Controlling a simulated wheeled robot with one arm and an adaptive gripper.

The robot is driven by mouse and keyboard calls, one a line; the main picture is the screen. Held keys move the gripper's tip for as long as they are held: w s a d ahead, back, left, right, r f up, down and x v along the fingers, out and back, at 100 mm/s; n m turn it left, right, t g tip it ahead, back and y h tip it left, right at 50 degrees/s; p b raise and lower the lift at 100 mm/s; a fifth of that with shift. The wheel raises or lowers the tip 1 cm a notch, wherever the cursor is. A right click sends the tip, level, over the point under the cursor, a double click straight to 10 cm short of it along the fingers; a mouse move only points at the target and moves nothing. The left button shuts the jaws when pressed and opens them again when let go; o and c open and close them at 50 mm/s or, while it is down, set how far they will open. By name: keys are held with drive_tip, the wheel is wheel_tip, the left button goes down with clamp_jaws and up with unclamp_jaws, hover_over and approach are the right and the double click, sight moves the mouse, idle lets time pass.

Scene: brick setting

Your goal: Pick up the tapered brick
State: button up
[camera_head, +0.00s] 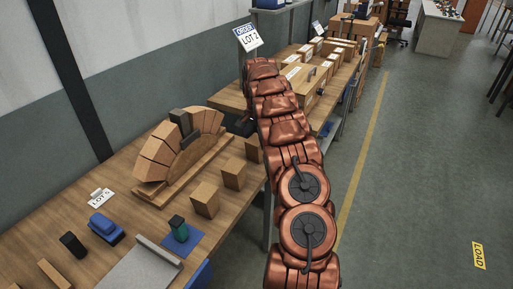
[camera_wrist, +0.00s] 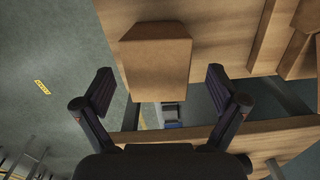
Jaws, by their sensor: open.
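A tapered brick (camera_wrist: 155,62) of tan wood stands near the table edge in the wrist view. It lies ahead of my gripper (camera_wrist: 163,88), between the lines of the two open, empty fingers, with a gap on each side. No finger visibly touches it. In the head view, loose tan bricks stand in a row along the table's front: a near one (camera_head: 205,198), a middle one (camera_head: 233,173) and a far one (camera_head: 253,150) partly hidden by my arm. My gripper (camera_head: 238,125) shows only as a dark shape left of the arm; its fingertips are unclear there.
A brick arch (camera_head: 181,143) rests on a wooden base (camera_head: 178,187) behind the row. A blue block (camera_head: 105,226), a green-topped item (camera_head: 179,229) and a grey plate (camera_head: 140,266) lie nearer. Boxes (camera_head: 305,77) stand on the far table. Floor at right is clear.

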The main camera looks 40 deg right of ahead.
sight(254, 152)
drive_tip(key=shift+s+f+p, duration=0.1)
drive_tip(key=shift+f+p, duration=0.6)
drive_tip(key=shift+f, duration=1.35)
drive_tip(key=shift+c, duration=0.4)
drive_tip(key=c, duration=1.4)
